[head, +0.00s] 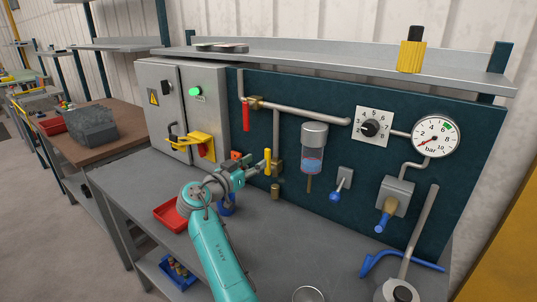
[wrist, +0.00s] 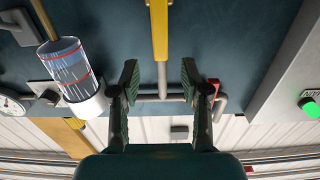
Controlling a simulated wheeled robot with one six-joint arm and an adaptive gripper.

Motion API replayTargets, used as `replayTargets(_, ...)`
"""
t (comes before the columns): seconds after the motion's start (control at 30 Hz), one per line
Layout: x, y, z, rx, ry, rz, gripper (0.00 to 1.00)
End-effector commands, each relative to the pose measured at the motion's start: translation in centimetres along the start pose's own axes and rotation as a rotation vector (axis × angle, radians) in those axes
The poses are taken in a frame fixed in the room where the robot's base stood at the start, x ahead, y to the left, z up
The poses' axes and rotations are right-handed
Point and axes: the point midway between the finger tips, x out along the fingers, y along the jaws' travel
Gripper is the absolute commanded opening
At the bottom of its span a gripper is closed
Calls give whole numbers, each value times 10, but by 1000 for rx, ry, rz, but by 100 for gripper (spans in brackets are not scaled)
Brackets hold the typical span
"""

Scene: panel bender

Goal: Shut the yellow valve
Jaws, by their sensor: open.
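The yellow valve's handle (head: 267,161) is a narrow bar, upright in the head view, beside a vertical pipe (head: 276,132) on the dark panel. In the wrist view the yellow handle (wrist: 160,30) enters from the top edge, and its end lies between the lines of my two fingers. My gripper (head: 250,165) is just left of the handle in the head view. In the wrist view my gripper (wrist: 160,80) is open, one finger to each side, with nothing visibly clamped. Whether a finger touches the handle I cannot tell. The valve body is mostly hidden.
A red handle (head: 246,115) hangs from the pipe above left. A grey cabinet (head: 165,105) with a yellow bracket (head: 195,139) stands left. A liquid cup (head: 313,150) and blue-tipped lever (head: 341,183) are right.

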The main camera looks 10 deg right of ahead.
Motion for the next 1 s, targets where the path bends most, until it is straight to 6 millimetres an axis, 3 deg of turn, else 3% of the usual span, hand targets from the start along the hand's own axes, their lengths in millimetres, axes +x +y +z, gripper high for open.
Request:
replayTargets(0.2,41,0,-1,-1,0,1,46)
replayTargets(0.4,65,0,0,-2,0,-1,46)
replayTargets(0.83,74,0,0,-2,0,-3,46)
replayTargets(0.87,74,0,0,-2,0,-3,43)
replayTargets(1.0,74,0,0,-2,0,-2,8)
